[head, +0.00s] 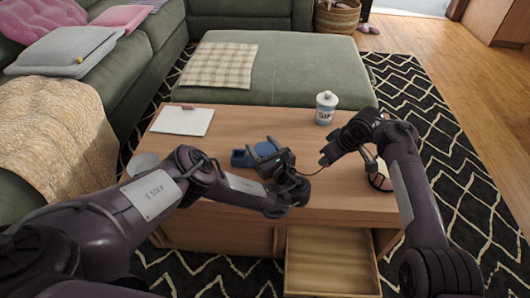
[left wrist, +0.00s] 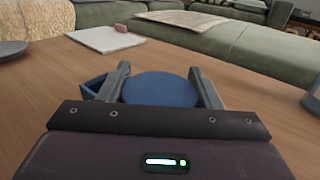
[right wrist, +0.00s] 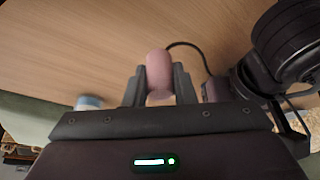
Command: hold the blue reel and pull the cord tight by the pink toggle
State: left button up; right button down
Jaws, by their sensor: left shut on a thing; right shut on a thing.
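The blue reel (left wrist: 160,89) is a round disc between the two fingers of my left gripper (left wrist: 162,85), which is shut on it. In the head view the reel (head: 264,148) shows just behind the left gripper (head: 268,158), over the table. My right gripper (right wrist: 158,85) is shut on the pink toggle (right wrist: 159,70). A dark cord (right wrist: 190,46) runs from the toggle and curves toward the left gripper. In the head view the cord (head: 314,172) sags slightly between the two grippers. The toggle is hidden by the right gripper (head: 325,160) in the head view.
A blue tray (head: 241,158) sits beside the reel. A white notepad (head: 183,121), a white bottle (head: 326,107) and a grey round dish (head: 143,163) stand on the wooden table (head: 235,118). An open drawer (head: 331,262) juts out at the front. A green ottoman (head: 300,70) lies behind.

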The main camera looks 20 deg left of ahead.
jog(key=shift+d, duration=0.1)
dwell(0.3)
jog(key=shift+w+d, duration=0.2)
jog(key=shift+d, duration=0.95)
jog(key=shift+w+d, duration=0.1)
jog(key=shift+d, duration=0.75)
jog(key=shift+w+d, duration=0.1)
jog(key=shift+d, duration=0.25)
jog(key=shift+a, duration=0.15)
jog(key=shift+s+a, duration=0.2)
jog(key=shift+a, duration=0.7)
jog(key=shift+a, duration=0.1)
jog(key=shift+s+a, duration=0.2)
jog(key=shift+a, duration=1)
jog(key=shift+s+a, duration=0.2)
jog(key=shift+a, duration=0.95)
